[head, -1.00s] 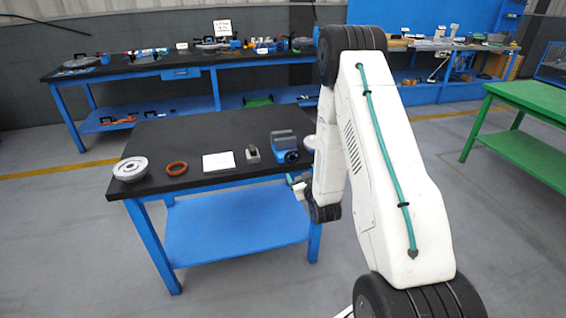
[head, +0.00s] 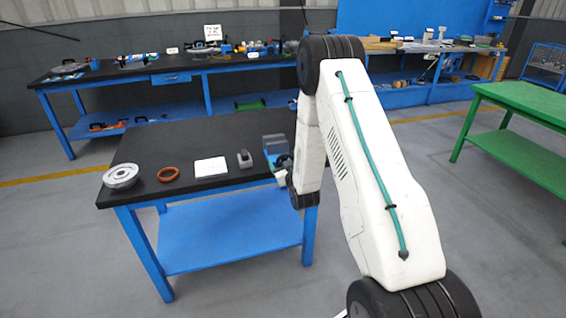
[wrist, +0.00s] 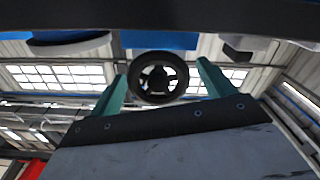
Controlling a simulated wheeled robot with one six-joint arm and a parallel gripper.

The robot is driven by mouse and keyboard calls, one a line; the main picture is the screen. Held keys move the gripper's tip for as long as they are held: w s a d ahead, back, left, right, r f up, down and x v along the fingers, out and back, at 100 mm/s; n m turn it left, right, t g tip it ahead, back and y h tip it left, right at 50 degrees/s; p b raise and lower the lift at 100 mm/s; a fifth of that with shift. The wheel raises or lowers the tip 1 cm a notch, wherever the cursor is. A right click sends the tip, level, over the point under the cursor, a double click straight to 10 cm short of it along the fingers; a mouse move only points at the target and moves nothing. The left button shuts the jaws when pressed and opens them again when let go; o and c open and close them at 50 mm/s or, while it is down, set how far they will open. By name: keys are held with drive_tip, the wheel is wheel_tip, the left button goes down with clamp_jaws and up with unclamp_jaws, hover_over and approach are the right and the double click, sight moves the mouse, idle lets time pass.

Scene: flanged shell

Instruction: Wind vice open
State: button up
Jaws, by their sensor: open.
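The vice (head: 275,146), blue with a grey top, stands at the right front of the black-topped table, partly hidden by my arm. Its black spoked handwheel (wrist: 158,78) shows in the wrist view, below the blue vice body (wrist: 158,40). My gripper (wrist: 163,82) is open, with one teal finger on each side of the wheel in the picture. The wheel appears beyond the fingertips, with gaps on both sides; I cannot tell the depth between them. In the head view my gripper (head: 281,176) is small and mostly hidden, just in front of the vice.
On the black-topped table (head: 185,140) stand a flanged metal shell (head: 121,176), an orange ring (head: 168,174), a white sheet (head: 210,167) and a small grey block (head: 245,159). A cluttered bench (head: 125,73) is behind, and a green table (head: 530,98) is at right.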

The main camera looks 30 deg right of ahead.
drive_tip(key=c, duration=1)
drive_tip(key=shift+o, duration=0.2)
drive_tip(key=shift+a, duration=0.15)
drive_tip(key=shift+m, duration=0.4)
